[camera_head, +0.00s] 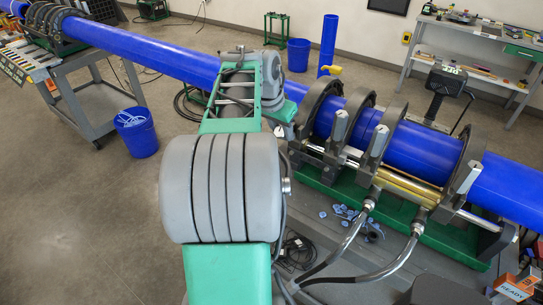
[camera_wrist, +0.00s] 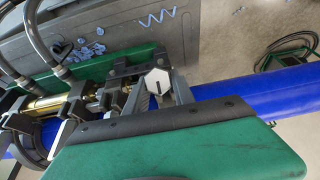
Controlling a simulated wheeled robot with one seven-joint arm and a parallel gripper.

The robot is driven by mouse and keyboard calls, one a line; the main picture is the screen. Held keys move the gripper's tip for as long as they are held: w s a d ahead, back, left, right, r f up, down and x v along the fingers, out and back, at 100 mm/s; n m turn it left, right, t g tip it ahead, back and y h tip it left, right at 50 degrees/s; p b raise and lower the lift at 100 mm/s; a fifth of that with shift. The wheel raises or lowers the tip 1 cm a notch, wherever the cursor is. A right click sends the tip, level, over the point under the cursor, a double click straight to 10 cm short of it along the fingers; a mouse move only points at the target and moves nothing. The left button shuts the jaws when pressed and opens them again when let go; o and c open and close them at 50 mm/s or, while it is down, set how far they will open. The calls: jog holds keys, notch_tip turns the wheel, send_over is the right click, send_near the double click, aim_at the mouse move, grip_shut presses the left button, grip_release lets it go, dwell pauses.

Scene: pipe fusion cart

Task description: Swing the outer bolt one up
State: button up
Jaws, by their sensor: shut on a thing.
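The outer bolt one shows in the wrist view as a pale hexagonal nut (camera_wrist: 157,82) with a dark mark on its face. My gripper (camera_wrist: 160,96) is shut on it, with grey fingers on either side. Its shaft is mostly hidden, so I cannot tell its tilt. In the head view my gripper (camera_head: 282,118) is at the left end of the clamps, partly hidden behind my own arm. The nearest black clamp ring (camera_head: 317,105) is just to its right, around the blue pipe (camera_head: 408,152).
More clamp rings with grey bolts (camera_head: 376,142) stand to the right. Hydraulic hoses (camera_head: 350,238) run in front of them. Blue shavings (camera_head: 343,212) lie on the grey cart. A blue bucket (camera_head: 137,132) stands on the floor at left.

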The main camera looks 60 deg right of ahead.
jog(key=shift+s+d+r+p, duration=0.1)
jog(key=shift+d+r+p, duration=0.5)
jog(key=shift+r+p, duration=0.15)
jog(key=shift+d+r, duration=0.15)
jog(key=shift+d, duration=0.25)
jog(key=shift+s+d+r+p, duration=0.1)
jog(key=shift+d+r+p, duration=0.35)
jog(key=shift+p, duration=0.25)
jog(key=shift+s+d+r+p, duration=0.15)
jog(key=shift+d+p, duration=0.15)
jog(key=shift+d, duration=0.45)
